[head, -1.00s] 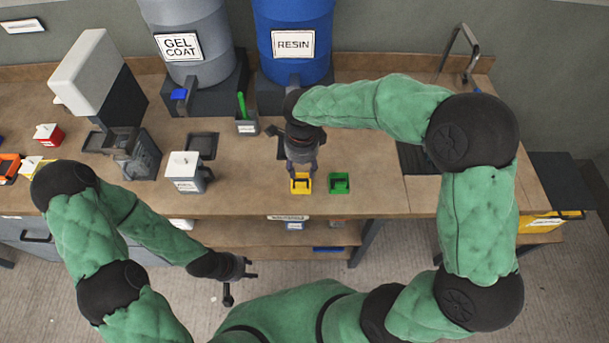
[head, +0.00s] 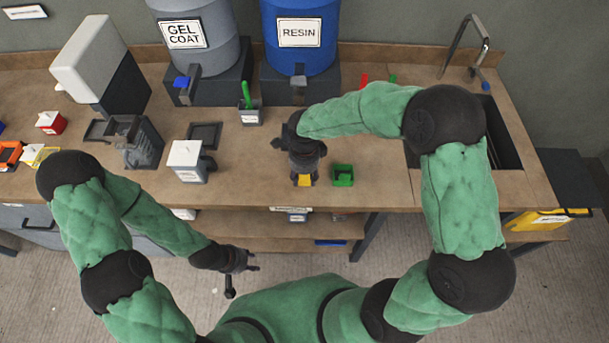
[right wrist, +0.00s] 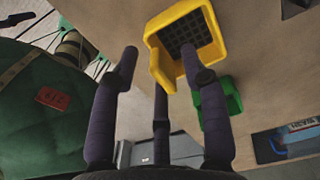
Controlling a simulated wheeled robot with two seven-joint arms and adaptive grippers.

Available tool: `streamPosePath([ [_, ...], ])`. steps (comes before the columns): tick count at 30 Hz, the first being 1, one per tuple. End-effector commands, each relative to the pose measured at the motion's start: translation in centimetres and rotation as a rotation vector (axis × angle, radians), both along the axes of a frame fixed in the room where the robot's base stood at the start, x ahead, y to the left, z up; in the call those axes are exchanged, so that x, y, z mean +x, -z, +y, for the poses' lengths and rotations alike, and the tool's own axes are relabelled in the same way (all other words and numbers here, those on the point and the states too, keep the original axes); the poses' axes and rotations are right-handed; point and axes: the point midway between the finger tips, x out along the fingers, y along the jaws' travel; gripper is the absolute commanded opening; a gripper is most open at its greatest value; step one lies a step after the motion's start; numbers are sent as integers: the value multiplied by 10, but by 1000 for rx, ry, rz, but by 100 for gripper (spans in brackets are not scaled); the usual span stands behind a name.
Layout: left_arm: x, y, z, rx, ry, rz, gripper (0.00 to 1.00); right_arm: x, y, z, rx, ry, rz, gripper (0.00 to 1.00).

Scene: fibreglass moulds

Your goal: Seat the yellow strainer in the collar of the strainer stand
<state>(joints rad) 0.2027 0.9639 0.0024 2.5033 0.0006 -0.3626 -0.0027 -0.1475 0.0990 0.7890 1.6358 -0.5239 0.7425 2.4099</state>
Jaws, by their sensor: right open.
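The yellow strainer (head: 304,181) stands near the front edge of the bench, partly covered by my right gripper in the head view. In the right wrist view the yellow strainer (right wrist: 157,70) shows its square rim and dark mesh. My right gripper (head: 303,170) is over it, open, with its fingers (right wrist: 160,65) apart and nothing held between them. My left gripper (head: 245,266) hangs in front of the bench, its fingers spread and empty. I cannot surely tell which thing is the strainer stand; a tall grey fixture (head: 146,148) stands at the left of the bench.
A green strainer (head: 343,175) is close to the right of the yellow one. Resin (head: 298,30) and gel coat (head: 190,35) drums stand behind. A white-lidded container (head: 187,160) and a grey cup (head: 251,114) are to the left. A sink (head: 502,135) is at right.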

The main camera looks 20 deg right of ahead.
Motion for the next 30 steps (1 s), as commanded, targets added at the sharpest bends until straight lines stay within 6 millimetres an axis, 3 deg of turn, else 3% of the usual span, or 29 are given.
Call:
streamPosePath([
  [2, 0, 0, 0, 0, 0, 0, 40, 0, -1, 0, 0, 0, 0, 45],
  [7, 0, 0, 0, 0, 0, 0, 40, 0, -1, 0, 0, 0, 0, 3],
  [8, 0, 0, 0, 0, 0, 0, 40, 0, -1, 0, 0, 0, 0, 0],
  [23, 0, -1, 0, 0, 0, 0, 40, 0, -4, 0, 0, 0, -1, 0],
  [30, 0, -5, 0, 0, 0, 0, 40, 2, -29, 0, 0, 1, -5, 0],
])
